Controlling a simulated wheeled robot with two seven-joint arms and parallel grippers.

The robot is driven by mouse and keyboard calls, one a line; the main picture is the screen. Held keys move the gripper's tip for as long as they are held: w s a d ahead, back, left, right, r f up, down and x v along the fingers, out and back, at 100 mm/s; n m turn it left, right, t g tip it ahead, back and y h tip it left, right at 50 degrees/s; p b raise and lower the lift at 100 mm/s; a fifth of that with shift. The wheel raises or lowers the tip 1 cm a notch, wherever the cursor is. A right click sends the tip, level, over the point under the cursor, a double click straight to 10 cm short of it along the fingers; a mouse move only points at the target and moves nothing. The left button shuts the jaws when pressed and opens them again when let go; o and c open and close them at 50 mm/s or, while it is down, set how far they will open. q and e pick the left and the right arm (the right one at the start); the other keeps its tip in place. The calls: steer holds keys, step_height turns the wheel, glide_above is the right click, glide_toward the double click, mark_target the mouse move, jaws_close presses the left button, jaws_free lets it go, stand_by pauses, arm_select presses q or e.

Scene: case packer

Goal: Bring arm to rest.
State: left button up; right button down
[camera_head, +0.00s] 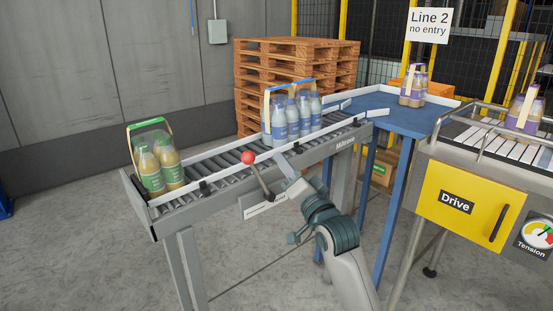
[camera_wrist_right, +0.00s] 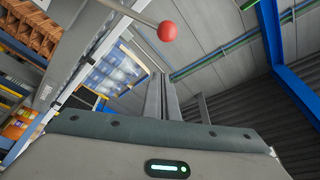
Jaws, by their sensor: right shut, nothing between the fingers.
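My right gripper (camera_head: 281,160) is in front of the near side of the roller conveyor, its arm coming up from the bottom of the head view. Its fingers also show in the right wrist view (camera_wrist_right: 162,98), close together and empty. A lever with a red ball knob (camera_head: 248,157) stands just left of the gripper in the head view. The red knob shows above the fingertips in the wrist view (camera_wrist_right: 167,31), and I see no contact with it. My left gripper is not in view.
The roller conveyor (camera_head: 206,202) carries a green-labelled bottle pack (camera_head: 151,178) and a blue-handled pack (camera_head: 291,126). A blue table (camera_head: 400,115) holds a purple-labelled pack (camera_head: 412,92). A yellow drive panel (camera_head: 470,198) stands at right. Stacked pallets (camera_head: 265,60) stand behind. Floor at left front is clear.

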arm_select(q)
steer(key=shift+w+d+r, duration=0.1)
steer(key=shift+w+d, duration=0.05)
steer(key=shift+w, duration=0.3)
arm_select(e)
steer(key=shift+s+d, duration=0.15)
steer(key=shift+s, duration=0.4)
